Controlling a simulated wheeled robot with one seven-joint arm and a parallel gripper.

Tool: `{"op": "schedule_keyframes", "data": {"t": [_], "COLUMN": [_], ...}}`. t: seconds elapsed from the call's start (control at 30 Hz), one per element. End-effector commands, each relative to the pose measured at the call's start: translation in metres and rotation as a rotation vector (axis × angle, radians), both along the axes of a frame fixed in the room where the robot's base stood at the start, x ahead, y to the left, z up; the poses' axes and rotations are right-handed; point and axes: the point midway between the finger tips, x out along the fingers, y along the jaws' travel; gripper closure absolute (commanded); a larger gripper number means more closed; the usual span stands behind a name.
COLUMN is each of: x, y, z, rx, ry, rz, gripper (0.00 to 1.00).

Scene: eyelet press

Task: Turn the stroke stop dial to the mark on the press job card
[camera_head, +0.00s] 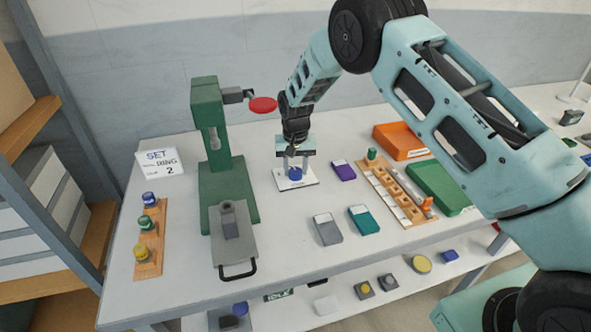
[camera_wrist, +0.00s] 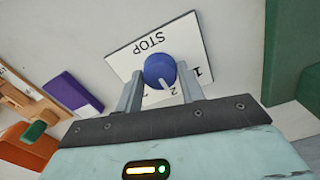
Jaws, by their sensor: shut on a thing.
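The stroke stop dial is a blue round knob (camera_head: 296,173) on a white plate (camera_head: 311,181) on the table, right of the green press (camera_head: 215,150). In the wrist view the dial (camera_wrist: 159,69) sits between the two fingers of my gripper (camera_wrist: 160,84), which is shut on it. The plate (camera_wrist: 128,62) reads STOP, with a 1 and a 2 visible; the fingers may hide other marks. A white pointer line on the dial points toward the 2. The press job card (camera_head: 160,162) left of the press reads SET, RING and 2; its smaller print is unreadable.
A purple box (camera_head: 343,170), a grey box (camera_head: 327,229) and a teal box (camera_head: 363,219) lie near the dial. A wooden rack (camera_head: 398,190), an orange tray (camera_head: 400,141) and a green case (camera_head: 438,187) stand right. Colored knobs on a wooden strip (camera_head: 148,240) stand left.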

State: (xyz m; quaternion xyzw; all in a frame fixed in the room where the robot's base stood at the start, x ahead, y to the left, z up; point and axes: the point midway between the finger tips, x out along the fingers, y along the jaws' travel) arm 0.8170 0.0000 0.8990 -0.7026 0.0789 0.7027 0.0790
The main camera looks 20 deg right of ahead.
Motion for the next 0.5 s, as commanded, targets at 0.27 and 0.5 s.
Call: {"op": "schedule_keyframes", "data": {"t": [0.27,0.5], "x": [0.0001,0.0001], "y": [0.0002,0.0001], "z": [0.0005,0.0006], "rx": [0.000,0.000], "ry": [0.000,0.000], "rz": [-0.038,-0.039], "gripper": [0.84,0.84]}}
